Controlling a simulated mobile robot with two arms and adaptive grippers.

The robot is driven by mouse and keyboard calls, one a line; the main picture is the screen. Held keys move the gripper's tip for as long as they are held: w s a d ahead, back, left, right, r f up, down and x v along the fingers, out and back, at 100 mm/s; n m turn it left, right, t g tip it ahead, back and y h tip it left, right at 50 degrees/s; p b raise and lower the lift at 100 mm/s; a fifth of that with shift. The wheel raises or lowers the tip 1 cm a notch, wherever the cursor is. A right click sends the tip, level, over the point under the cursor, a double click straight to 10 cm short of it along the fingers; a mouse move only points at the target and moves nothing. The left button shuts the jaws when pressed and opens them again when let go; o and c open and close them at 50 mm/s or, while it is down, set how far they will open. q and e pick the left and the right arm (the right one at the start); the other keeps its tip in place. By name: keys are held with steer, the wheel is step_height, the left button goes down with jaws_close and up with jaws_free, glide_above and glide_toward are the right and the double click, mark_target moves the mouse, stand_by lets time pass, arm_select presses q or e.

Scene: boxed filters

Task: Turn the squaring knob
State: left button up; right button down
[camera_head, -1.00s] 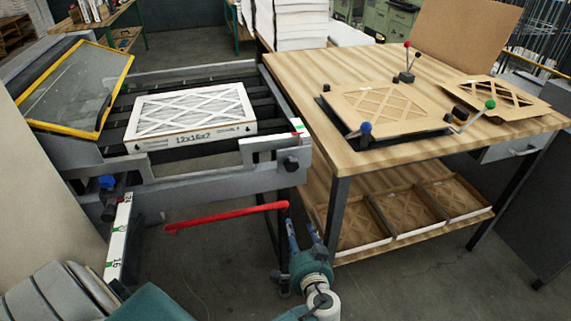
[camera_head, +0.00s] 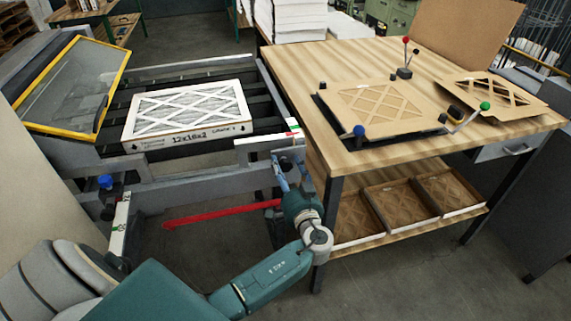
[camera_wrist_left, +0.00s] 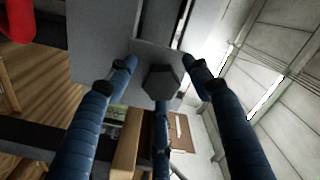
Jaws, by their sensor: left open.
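The squaring knob appears to be the dark hexagonal knob (camera_wrist_left: 162,82) on a grey metal plate in the left wrist view. In the head view it is at the front right corner of the machine frame, mostly hidden behind my left gripper (camera_head: 289,167). My left gripper is open, with its blue fingers spread. In the left wrist view, two fingers stand to either side of the knob and the third is below it. I cannot tell whether any finger touches it. My right gripper is not in view.
A boxed filter (camera_head: 187,112) lies on the machine's slats. A red bar (camera_head: 210,216) runs low, left of my gripper. The wooden table (camera_head: 322,75) stands close on the right, with cardboard trays (camera_head: 388,210) on its shelf. A blue knob (camera_head: 105,182) is at the left.

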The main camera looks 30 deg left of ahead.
arm_select(q)
steer(key=shift+w+a, duration=0.15)
steer(key=c, duration=1.1)
